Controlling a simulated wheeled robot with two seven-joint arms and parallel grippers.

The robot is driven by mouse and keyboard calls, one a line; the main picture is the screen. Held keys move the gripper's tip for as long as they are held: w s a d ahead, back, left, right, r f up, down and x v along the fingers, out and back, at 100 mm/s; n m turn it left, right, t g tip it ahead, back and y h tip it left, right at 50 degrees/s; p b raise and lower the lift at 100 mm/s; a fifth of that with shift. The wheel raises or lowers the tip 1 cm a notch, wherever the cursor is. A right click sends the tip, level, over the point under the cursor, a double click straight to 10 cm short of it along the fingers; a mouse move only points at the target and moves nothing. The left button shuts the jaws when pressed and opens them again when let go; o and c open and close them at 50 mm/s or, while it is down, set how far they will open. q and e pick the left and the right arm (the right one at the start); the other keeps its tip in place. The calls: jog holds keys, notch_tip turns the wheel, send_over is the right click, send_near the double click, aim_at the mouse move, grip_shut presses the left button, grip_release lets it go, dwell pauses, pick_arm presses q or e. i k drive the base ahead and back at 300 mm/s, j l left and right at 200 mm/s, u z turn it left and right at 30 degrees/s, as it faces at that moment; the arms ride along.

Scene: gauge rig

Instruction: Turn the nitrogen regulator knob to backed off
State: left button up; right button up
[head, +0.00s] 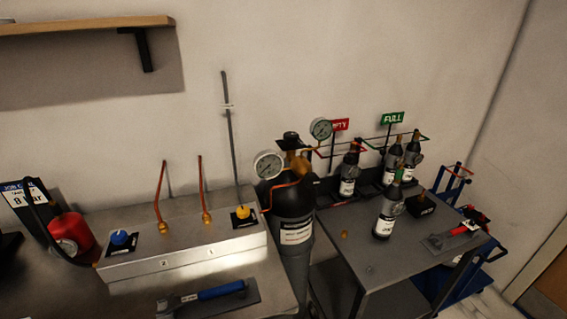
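A large dark gas cylinder (293,232) stands upright at the centre behind the bench, with a white label too small to read. A brass regulator body (298,162) sits at its top, with a left round gauge (268,165) and a right round gauge (320,129). A black knob-like part (291,138) shows above the brass; I cannot tell for certain that it is the nitrogen regulator knob, nor its setting. Neither of my grippers is in view.
A metal manifold box (185,258) carries a blue knob (119,238) and a yellow knob (242,213). A blue-handled tool (221,290) lies in front. Small bottles (388,215) stand on the right table (375,255), near EMPTY and FULL signs. A shelf (85,25) hangs upper left.

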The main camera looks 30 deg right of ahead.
aim_at(311, 180)
jog(key=z, duration=1.15)
